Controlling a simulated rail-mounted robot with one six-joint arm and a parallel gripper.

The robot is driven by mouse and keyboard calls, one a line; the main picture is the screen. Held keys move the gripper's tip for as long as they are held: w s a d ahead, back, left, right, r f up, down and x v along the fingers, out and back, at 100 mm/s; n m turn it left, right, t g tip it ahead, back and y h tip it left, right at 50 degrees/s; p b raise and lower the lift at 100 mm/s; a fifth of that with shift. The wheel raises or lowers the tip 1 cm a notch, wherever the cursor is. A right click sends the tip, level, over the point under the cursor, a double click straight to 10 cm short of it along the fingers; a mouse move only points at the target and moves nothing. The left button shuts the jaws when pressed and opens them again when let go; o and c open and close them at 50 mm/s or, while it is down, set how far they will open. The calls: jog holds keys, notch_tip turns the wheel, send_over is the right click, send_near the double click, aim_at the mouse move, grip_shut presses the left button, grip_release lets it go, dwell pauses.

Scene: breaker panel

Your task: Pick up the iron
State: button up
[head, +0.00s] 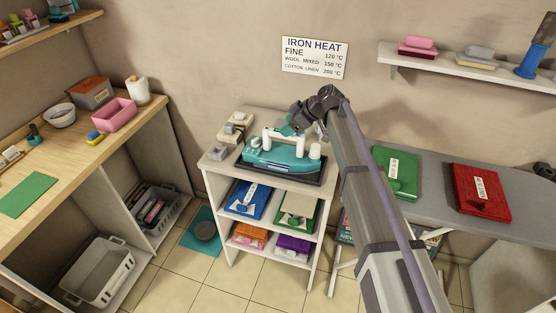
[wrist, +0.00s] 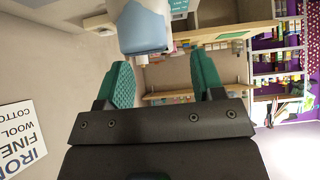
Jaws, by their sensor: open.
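The teal iron (head: 282,158), with white upright parts, rests on a black tray (head: 268,174) on top of a small white shelf unit. My gripper (head: 291,129) is just above and behind it, partly hidden by my wrist. In the wrist view my gripper (wrist: 164,75) has its two green ribbed fingers apart with nothing gripped. A pale blue and white object shows beyond the fingertips at the top of that view; I cannot tell if it is part of the iron. Contact with the iron cannot be told.
Blocks on a small stand (head: 237,127) are left of the iron. Folded cloths fill the shelves below. A grey board at right holds a green folded cloth (head: 396,172) and a red one (head: 481,189). A wooden counter (head: 67,147) is at left. An iron-heat sign (head: 315,57) hangs behind.

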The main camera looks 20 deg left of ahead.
jog(key=shift+a+f, duration=0.15)
jog(key=shift+f, duration=0.05)
jog(key=b+x, duration=0.3)
jog(key=x, duration=0.2)
jog(key=shift+f+b, duration=0.15)
jog(key=shift+b, duration=0.15)
jog(key=shift+a, duration=0.1)
grip_shut()
dwell(0.3)
